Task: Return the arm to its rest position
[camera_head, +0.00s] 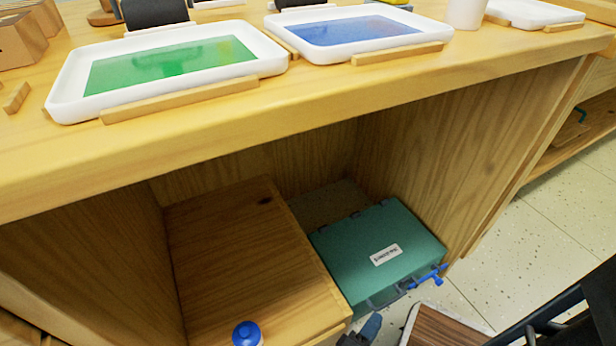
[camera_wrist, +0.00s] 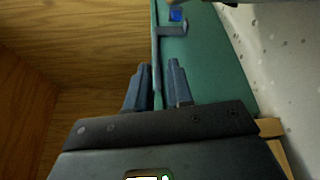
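My gripper (camera_wrist: 158,65) points at the green case (camera_wrist: 195,60) in the wrist view. Its two grey fingers are apart, with a narrow gap between them. The case's edge shows beyond and between the fingertips; I cannot tell whether they touch it. In the head view, dark parts that look like my fingertips (camera_head: 361,332) show at the bottom, just in front of the case (camera_head: 365,262). The case lies in the open bay under the table, with a white label on top and a blue part at its front right corner. Most of my arm is out of view.
A wooden box (camera_head: 240,262) fills the bay's left side, with a blue-capped item (camera_head: 247,334) at its front. The wooden table (camera_head: 200,122) overhangs above, bearing a green-filled tray (camera_head: 70,100) and a blue-filled tray (camera_head: 300,50).

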